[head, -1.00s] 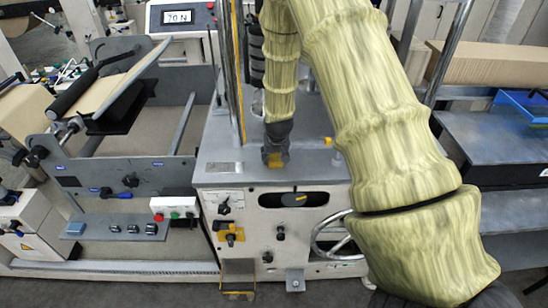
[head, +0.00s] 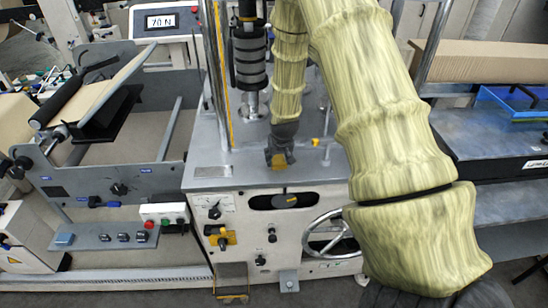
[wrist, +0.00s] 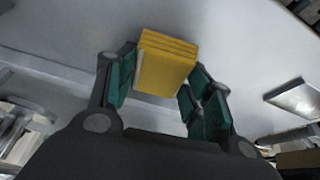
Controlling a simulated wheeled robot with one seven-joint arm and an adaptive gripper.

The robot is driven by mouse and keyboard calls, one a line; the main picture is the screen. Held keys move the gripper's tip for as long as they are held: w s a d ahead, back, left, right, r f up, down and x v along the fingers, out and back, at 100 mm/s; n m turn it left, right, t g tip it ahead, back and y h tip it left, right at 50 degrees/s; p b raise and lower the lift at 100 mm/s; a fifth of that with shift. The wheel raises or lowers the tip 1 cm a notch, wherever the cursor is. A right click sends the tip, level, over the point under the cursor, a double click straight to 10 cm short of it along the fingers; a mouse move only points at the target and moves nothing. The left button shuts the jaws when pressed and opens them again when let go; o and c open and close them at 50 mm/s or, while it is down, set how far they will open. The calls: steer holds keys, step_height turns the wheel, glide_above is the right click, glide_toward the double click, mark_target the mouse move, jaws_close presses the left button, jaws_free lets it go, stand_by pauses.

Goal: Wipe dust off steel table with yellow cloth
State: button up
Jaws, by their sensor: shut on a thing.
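The steel table (head: 235,178) is the flat grey top of the white machine in the middle of the head view. My gripper (head: 280,158) is over its front part, pointing down. It is shut on the folded yellow cloth (head: 279,161), which shows in the wrist view (wrist: 165,62) between the teal finger pads. The grey top also fills much of the wrist view (wrist: 225,45). I cannot tell whether the cloth touches the surface. I cannot make out dust on the visible grey top. My arm hides its right part.
A small metal plate (head: 213,172) lies on the table's left part. A dark cylinder on a post (head: 250,62) and an upright pole stand behind my gripper. A handwheel (head: 325,235) is on the machine's front. A blue tray (head: 515,100) stands on the right.

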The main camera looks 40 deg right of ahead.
mark_target(302, 161)
steer(key=shift+s+d+p, duration=0.2)
steer(key=shift+s+d, duration=0.65)
steer(key=shift+d, duration=0.45)
steer(key=shift+s+d+p, duration=0.15)
steer(key=shift+s+d, duration=0.65)
steer(key=shift+d, duration=0.5)
steer(key=shift+s+d+p, duration=0.2)
steer(key=shift+s+d, duration=0.65)
steer(key=shift+d, duration=0.45)
steer(key=shift+s+d, duration=0.1)
steer(key=shift+d, duration=0.05)
steer(key=shift+w+a, duration=0.55)
steer(key=shift+a, duration=0.3)
steer(key=shift+w+a, duration=0.55)
steer(key=shift+a, duration=0.3)
steer(key=shift+w+a, duration=0.1)
steer(key=shift+w+a, duration=0.45)
steer(key=shift+a, duration=0.3)
steer(key=shift+w+a, duration=0.4)
steer(key=shift+a, duration=0.35)
steer(key=shift+a, duration=0.1)
steer(key=shift+w+a+b, duration=0.15)
steer(key=shift+w+a, duration=0.4)
steer(key=shift+a, duration=0.25)
steer(key=shift+w+a+b, duration=0.15)
steer(key=shift+w+a, duration=0.35)
steer(key=shift+a, duration=0.25)
steer(key=shift+a, duration=0.1)
